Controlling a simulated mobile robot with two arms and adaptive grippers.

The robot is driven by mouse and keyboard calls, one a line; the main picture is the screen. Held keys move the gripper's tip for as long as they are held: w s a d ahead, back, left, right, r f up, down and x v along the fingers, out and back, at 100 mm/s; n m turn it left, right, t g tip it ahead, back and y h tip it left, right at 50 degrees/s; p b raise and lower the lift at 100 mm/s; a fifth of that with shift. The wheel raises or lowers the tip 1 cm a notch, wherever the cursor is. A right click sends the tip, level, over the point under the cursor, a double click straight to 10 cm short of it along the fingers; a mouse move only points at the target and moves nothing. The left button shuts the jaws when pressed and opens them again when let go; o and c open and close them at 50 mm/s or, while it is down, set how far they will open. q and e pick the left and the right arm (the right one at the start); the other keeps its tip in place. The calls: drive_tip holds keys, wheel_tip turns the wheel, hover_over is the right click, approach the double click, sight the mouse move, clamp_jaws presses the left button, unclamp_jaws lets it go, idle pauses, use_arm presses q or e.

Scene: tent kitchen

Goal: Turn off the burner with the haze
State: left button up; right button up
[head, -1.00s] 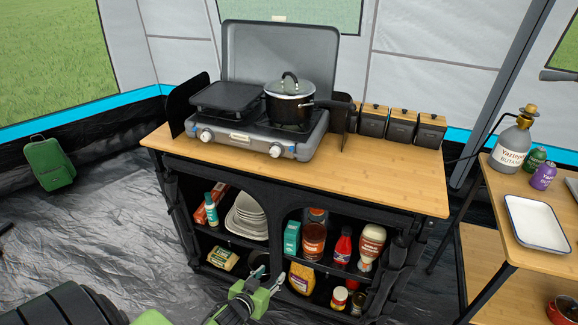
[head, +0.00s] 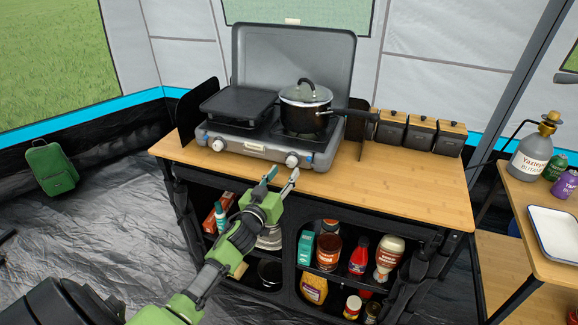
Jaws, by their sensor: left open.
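A grey two-burner camp stove (head: 262,150) with its lid raised stands on the wooden counter. A flat black griddle (head: 238,106) covers the left burner. A black pot with a glass lid (head: 305,108) sits on the right burner. The left knob (head: 218,145) and right knob (head: 292,160) are on the stove's front. I cannot make out haze over either burner. My left gripper (head: 282,179) is open and empty, just in front of and below the right knob, apart from it. My right gripper is not in view.
The wooden counter (head: 410,190) is clear to the right of the stove. Black canisters (head: 420,134) stand at its back right. Shelves below hold bottles and plates. A side table at right bears a butane bottle (head: 531,155) and a white tray (head: 556,238).

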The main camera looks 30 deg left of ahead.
sight(290, 165)
use_arm(q)
drive_tip(key=shift+w+a, duration=0.2)
drive_tip(key=shift+w, duration=0.95)
drive_tip(key=shift+w+a, duration=0.15)
drive_tip(key=shift+w, duration=0.95)
drive_tip(key=c, duration=1.1)
